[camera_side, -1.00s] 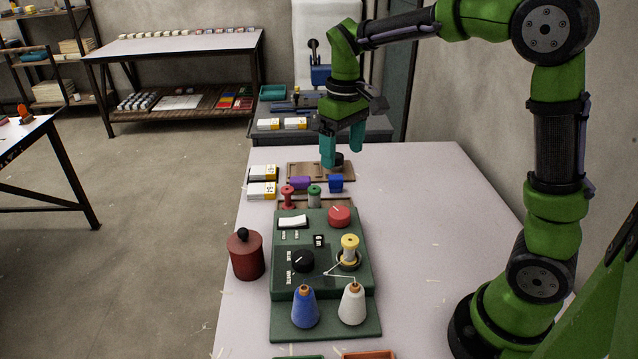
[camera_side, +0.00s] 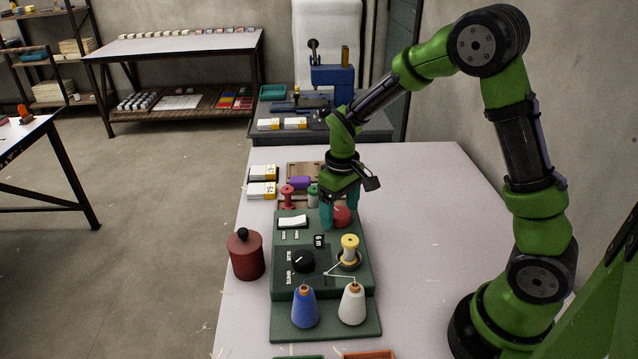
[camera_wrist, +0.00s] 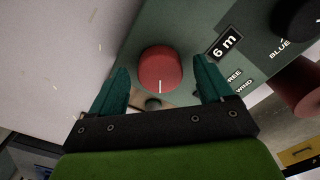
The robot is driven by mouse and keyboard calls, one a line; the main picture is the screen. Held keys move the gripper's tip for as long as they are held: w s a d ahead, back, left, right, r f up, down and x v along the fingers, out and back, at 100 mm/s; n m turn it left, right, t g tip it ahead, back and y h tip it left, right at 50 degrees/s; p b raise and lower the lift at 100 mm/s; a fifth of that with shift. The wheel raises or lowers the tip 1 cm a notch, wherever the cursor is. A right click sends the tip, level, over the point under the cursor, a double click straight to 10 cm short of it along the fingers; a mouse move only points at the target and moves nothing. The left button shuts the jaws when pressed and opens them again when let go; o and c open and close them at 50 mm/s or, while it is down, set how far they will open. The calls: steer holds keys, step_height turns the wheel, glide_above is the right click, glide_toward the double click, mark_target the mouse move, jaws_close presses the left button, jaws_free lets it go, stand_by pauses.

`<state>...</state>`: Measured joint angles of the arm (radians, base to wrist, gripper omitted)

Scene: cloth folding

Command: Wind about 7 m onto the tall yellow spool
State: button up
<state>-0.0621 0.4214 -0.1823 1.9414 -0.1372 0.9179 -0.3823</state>
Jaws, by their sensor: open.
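The tall yellow spool (camera_side: 349,244) stands upright on the green winding machine (camera_side: 285,265). A white thread runs from near it toward the white cone (camera_side: 352,305). The blue cone (camera_side: 304,308) stands beside the white one. The length display (camera_side: 319,241) reads 6 m, also in the wrist view (camera_wrist: 223,46). A black selector knob (camera_side: 303,261) sits by the BLUE and WHITE labels. My gripper (camera_side: 340,212) is open, fingers down, at the red knob (camera_side: 342,217). In the wrist view the red knob (camera_wrist: 159,68) shows between and beyond the fingertips; I cannot tell whether they touch it.
A red spool (camera_side: 287,196) and a green spool (camera_side: 313,192) stand behind the machine, with a purple block (camera_side: 300,182). White-and-yellow boxes (camera_side: 262,190) lie at the left edge. A dark red lidded canister (camera_side: 246,255) stands left of the machine. The table's right side is clear.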

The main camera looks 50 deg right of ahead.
mark_target(340, 212)
steer(key=c, duration=1)
steer(key=shift+m, duration=1)
steer(key=shift+c, duration=0.2)
steer(key=o, duration=1)
steer(key=shift+o, duration=0.2)
step_height(340, 212, up, 17)
